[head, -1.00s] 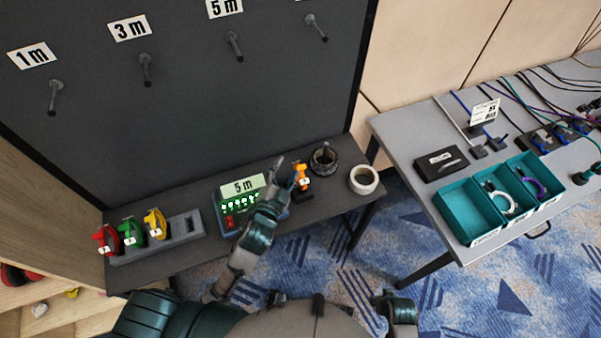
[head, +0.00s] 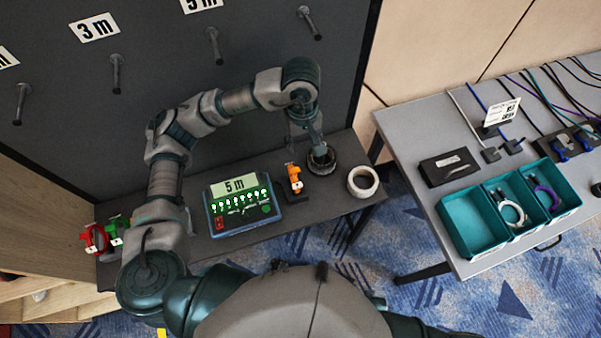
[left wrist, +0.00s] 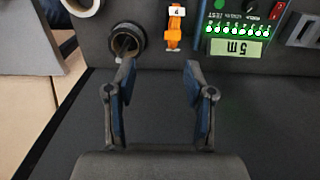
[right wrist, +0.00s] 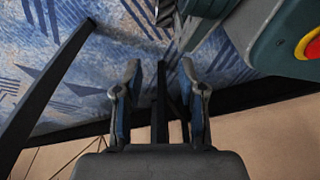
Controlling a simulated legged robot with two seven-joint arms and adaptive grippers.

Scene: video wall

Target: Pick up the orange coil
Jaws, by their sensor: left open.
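The orange coil (head: 294,178) stands upright in a small dark holder on the dark shelf, right of the tester box. It shows at the top of the left wrist view (left wrist: 174,30), with a white tag. My left gripper (head: 319,149) points down behind and right of the coil, close to the dark ring-shaped roll (head: 322,168). In the left wrist view my left gripper (left wrist: 159,72) is open and empty, and the coil lies beyond its fingertips, apart from them. My right gripper (right wrist: 160,72) is open and empty, low above the carpet and table legs.
The tester box (head: 241,207) reading 5 m stands left of the coil. A white roll (head: 363,181) stands at the shelf's right end. Red (head: 95,239) and green (head: 116,230) coils are at the left. Teal trays (head: 470,221) sit on the grey table. Pegs stick out of the wall.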

